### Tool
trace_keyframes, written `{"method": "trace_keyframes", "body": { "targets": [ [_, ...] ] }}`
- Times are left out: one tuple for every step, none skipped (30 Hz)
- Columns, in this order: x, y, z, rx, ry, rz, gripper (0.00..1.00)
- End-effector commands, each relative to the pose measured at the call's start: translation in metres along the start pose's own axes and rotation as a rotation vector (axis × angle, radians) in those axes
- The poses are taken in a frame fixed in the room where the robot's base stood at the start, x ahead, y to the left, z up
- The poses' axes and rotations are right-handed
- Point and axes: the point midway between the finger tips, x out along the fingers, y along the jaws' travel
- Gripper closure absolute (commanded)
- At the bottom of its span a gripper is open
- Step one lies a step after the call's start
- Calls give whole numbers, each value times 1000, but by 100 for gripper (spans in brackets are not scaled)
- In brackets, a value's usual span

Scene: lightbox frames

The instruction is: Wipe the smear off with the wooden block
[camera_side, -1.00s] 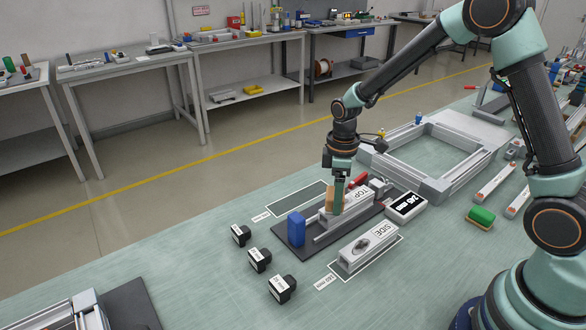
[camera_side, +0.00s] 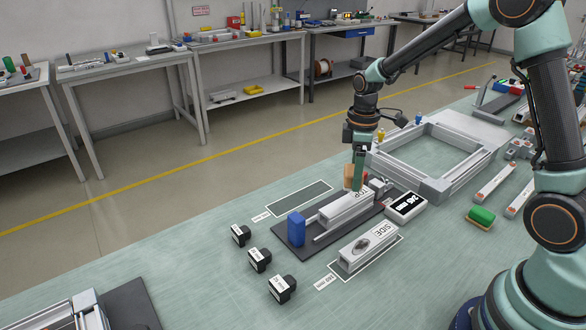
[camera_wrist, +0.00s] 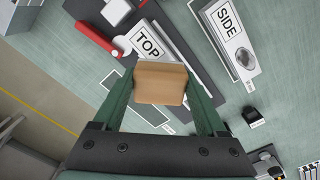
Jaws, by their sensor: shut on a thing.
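My gripper (camera_side: 357,180) is shut on the wooden block (camera_wrist: 160,85), a tan block held between the two green fingers. In the side view the block (camera_side: 349,178) is above the far end of the bar labelled TOP (camera_side: 345,209). I cannot tell whether it touches anything there. The TOP bar lies in a dark fixture. A dark grey oval smear (camera_side: 361,245) is on the bar labelled SIDE (camera_side: 354,257), which lies in front of the fixture; the smear also shows in the wrist view (camera_wrist: 245,58). No smear shows on the visible part of the TOP bar.
A blue block (camera_side: 296,229) stands at the fixture's left end. A display box (camera_side: 406,206) sits to its right. The red handle (camera_wrist: 95,38) shows in the wrist view. Several black labelled blocks (camera_side: 260,259) stand at left. A metal frame (camera_side: 438,184) lies behind.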

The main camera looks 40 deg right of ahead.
Motion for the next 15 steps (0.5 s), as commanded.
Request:
{"method": "trace_keyframes", "body": {
  "targets": [
    [-6, 0, 0, 0, 1, 2, 78],
    [-8, 0, 0, 0, 2, 2, 78],
    [-12, 0, -1, 0, 2, 3, 78],
    [-15, 0, 0, 0, 2, 3, 78],
    [-18, 0, 0, 0, 2, 3, 78],
    [-21, 1, -1, 0, 2, 3, 78],
    [-24, 1, -1, 0, 2, 3, 78],
    [-26, 0, -1, 0, 2, 3, 78],
    [-30, 0, -1, 0, 2, 3, 78],
    [-32, 0, -1, 0, 2, 3, 78],
    [-34, 0, 0, 0, 2, 2, 78],
    [-36, 0, 0, 0, 1, 1, 78],
    [-38, 0, 0, 0, 1, 1, 78],
    [-39, 0, 0, 0, 0, 1, 78],
    [-39, 0, 0, 0, 0, 1, 78]
  ]
}}
